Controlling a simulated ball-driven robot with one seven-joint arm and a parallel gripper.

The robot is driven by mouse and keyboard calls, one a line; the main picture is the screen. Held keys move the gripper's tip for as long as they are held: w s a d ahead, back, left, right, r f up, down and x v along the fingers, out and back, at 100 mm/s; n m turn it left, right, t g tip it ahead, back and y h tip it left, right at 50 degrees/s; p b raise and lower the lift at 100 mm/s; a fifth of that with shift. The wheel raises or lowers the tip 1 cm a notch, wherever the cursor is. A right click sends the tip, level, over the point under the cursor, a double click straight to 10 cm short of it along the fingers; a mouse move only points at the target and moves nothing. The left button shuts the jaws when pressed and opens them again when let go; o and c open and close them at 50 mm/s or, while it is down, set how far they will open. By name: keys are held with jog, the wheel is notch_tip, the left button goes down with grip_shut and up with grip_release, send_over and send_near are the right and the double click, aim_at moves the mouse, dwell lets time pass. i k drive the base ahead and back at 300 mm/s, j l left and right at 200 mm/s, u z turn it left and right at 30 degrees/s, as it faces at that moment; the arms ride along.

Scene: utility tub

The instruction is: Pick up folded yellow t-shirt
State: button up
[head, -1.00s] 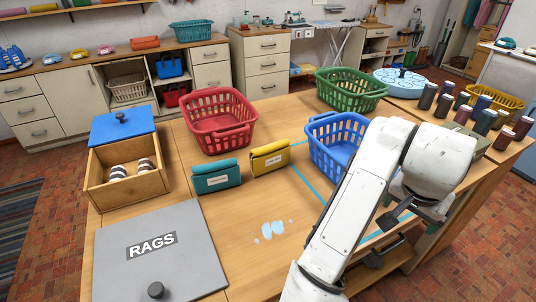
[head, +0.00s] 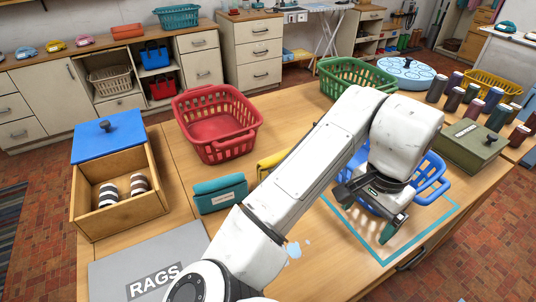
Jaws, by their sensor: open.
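The folded yellow t-shirt (head: 268,164) lies on the wooden table, to the right of a folded teal cloth (head: 220,194). My white arm hides most of it; only its left end shows. My gripper (head: 368,222) is open and empty. It is above the table at the right, in front of the blue basket (head: 437,187) and over the area outlined in teal tape, well to the right of the yellow t-shirt.
A red basket (head: 217,125) stands behind the cloths, and a green basket (head: 352,78) is at the back. A wooden box (head: 150,207) holding striped rolls and a grey RAGS lid (head: 115,275) are at left. Several dark spools and an olive box (head: 470,146) stand at right.

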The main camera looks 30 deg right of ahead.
aim_at(263, 165)
jog(key=i, duration=1.05)
